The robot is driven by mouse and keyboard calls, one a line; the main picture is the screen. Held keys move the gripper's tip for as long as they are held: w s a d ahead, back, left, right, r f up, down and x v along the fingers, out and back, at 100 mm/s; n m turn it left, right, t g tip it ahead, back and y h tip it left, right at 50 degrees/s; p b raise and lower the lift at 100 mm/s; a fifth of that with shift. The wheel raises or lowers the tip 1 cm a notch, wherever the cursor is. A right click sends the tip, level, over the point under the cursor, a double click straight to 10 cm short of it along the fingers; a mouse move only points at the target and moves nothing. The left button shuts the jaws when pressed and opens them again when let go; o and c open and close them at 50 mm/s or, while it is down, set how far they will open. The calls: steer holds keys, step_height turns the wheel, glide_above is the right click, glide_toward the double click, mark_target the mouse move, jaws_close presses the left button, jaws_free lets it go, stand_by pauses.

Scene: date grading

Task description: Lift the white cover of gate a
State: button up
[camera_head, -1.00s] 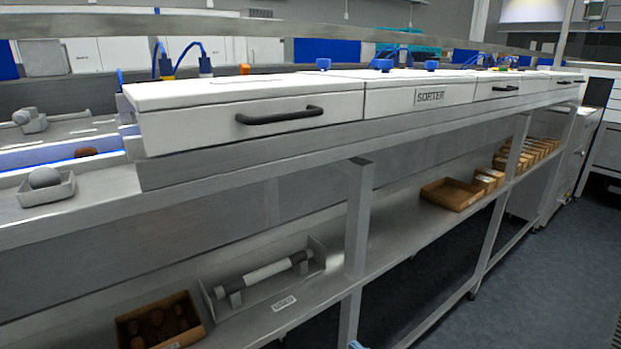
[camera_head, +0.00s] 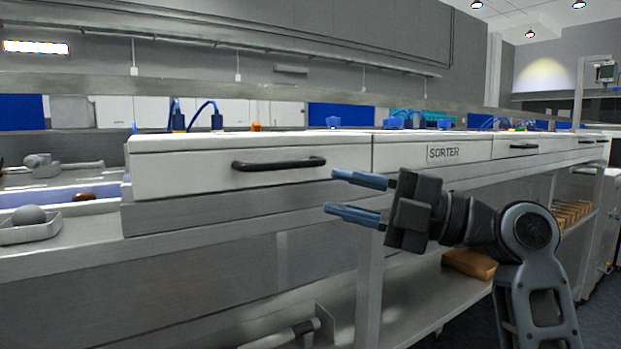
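A white cover (camera_head: 195,172) with a black bar handle (camera_head: 279,164) on its front face lies level and closed at the left end of the sorter. No letter for gate a can be read on it. My gripper (camera_head: 343,195) is open and empty, with two blue fingers pointing left. It is to the right of and a little below the handle in the picture, apart from it.
More white covers, one labelled SORTER (camera_head: 443,152), continue to the right. A steel ledge (camera_head: 180,218) runs under the covers. A small tray (camera_head: 30,236) with a grey ball stands at the left. A lower shelf holds a brown box (camera_head: 470,264).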

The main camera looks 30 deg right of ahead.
mark_target(297, 166)
steer(key=w+a+r+n+g+y+p, duration=0.1)
steer(key=w+a+r+n, duration=0.2)
steer(key=shift+w+a+r+g+p, duration=0.2)
steer(key=shift+a+r+g+p, duration=0.1)
steer(key=shift+a+g+p, duration=0.1)
steer(key=shift+w+a, duration=0.45)
steer(key=shift+a, duration=0.05)
steer(key=shift+c, duration=0.5)
jaws_close()
